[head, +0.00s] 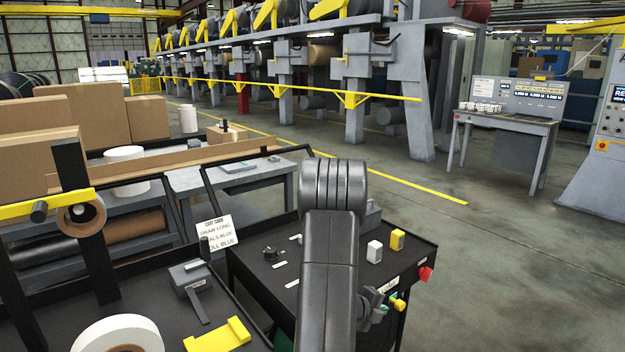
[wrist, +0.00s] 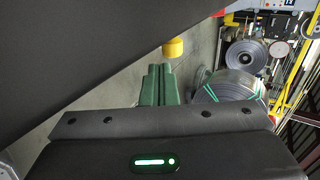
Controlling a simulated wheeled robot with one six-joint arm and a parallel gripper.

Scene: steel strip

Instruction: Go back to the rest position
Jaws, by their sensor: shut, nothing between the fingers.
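My arm (head: 332,230) rises in the middle of the head view, in front of a black cart. My gripper shows in the wrist view as two green fingers (wrist: 157,78), side by side and touching, with nothing between them. In the head view I cannot make out the fingers clearly. The task names no other object.
A tape roll (head: 118,335) and yellow bracket (head: 218,336) lie on the nearer left cart. Open floor (head: 500,270) lies right.

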